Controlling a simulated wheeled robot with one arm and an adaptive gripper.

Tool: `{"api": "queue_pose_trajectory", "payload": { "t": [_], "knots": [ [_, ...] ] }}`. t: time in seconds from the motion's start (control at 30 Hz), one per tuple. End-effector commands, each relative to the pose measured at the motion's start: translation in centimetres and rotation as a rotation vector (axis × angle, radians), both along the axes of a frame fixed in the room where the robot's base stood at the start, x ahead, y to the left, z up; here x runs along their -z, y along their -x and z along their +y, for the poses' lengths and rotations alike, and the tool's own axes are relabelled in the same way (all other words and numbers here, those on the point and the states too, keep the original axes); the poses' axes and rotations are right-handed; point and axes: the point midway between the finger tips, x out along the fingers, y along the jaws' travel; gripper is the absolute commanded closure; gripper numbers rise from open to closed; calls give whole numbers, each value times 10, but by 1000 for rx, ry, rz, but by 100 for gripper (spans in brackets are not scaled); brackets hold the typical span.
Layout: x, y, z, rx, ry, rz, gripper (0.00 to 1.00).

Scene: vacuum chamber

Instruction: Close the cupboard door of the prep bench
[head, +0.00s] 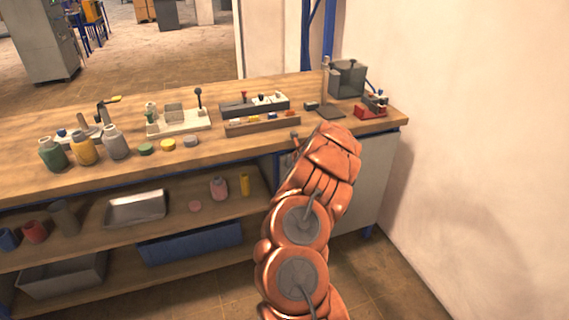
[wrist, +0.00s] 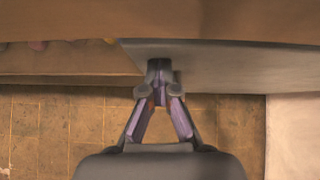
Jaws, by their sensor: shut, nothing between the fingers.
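The cupboard door is a plain light grey panel (head: 373,185) under the right end of the wooden prep bench (head: 215,160). My arm covers its left part in the head view. In the wrist view the grey panel (wrist: 245,68) lies below the bench edge, roughly in line with the bench front; I cannot tell whether it is fully shut. My gripper (wrist: 158,68) is shut and empty, its tips overlapping the panel's left part in the picture. Whether they touch it is unclear. The gripper is hidden behind my arm in the head view. No handle shows.
Open shelves left of the cupboard hold a metal tray (head: 136,207), a blue bin (head: 190,243) and several jars. Bottles and tools stand on the benchtop, with a red-based device (head: 371,107) near its right corner. A pale wall (head: 470,150) bounds the right side. Tiled floor is clear.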

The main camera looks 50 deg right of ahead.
Motion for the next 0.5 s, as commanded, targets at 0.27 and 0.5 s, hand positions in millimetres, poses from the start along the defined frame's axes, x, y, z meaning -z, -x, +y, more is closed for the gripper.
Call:
{"api": "queue_pose_trajectory", "payload": {
  "t": [0.27,0.5],
  "knots": [
    [-9,-13,-9,7,20,-8,100],
    [-9,-21,-10,6,28,-6,100]
  ]
}}
